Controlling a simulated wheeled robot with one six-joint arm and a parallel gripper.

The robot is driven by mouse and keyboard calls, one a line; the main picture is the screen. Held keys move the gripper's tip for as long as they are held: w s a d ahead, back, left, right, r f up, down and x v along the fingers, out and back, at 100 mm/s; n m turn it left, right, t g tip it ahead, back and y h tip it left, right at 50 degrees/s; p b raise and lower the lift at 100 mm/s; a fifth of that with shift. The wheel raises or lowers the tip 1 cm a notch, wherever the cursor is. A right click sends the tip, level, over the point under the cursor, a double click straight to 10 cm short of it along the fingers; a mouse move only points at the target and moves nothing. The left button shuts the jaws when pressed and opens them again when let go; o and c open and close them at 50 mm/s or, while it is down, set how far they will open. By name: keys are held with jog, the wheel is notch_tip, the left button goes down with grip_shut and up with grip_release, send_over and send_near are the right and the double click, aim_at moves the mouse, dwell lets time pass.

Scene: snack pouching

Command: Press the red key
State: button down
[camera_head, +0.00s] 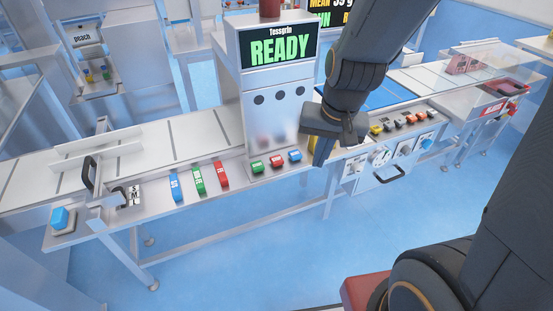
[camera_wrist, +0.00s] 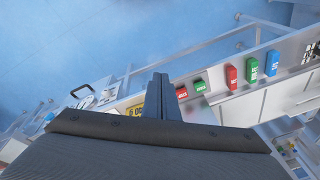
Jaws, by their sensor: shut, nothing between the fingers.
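A small red key (camera_head: 276,162) sits between a green key (camera_head: 257,167) and a blue key (camera_head: 294,156) at the foot of the machine with the READY screen (camera_head: 279,49). The red key (camera_wrist: 182,92) and the green key (camera_wrist: 200,86) also show in the wrist view, just right of my fingers; the blue key is not visible there. A longer red bar (camera_head: 221,174) lies further left, beside a green bar (camera_head: 198,181) and a blue bar (camera_head: 174,187). My gripper (camera_head: 319,160) is shut and empty, pointing down, right of the keys in the head view.
A conveyor bench (camera_head: 120,168) runs along both sides of the machine. A blue button (camera_head: 62,218) is at its left end. A panel with several coloured buttons and a dial (camera_head: 381,157) stands at the right. The blue floor (camera_head: 260,240) in front is clear.

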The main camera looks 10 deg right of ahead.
jog(key=w+a+m+t, duration=0.2)
jog(key=w+a+m, duration=0.25)
jog(key=w, duration=0.25)
jog(key=m+t+h, duration=0.3)
jog(key=m+h, duration=0.2)
jog(key=m, duration=2.1)
send_over(275, 161)
notch_tip(275, 161, down, 6)
jog(key=shift+s+r+p, duration=0.1)
jog(key=shift+p, duration=0.25)
notch_tip(275, 161, down, 9)
jog(key=b, duration=0.7)
jog(key=shift+r, duration=0.1)
jog(key=shift+f+b, duration=0.4)
jog(key=shift+b, duration=0.1)
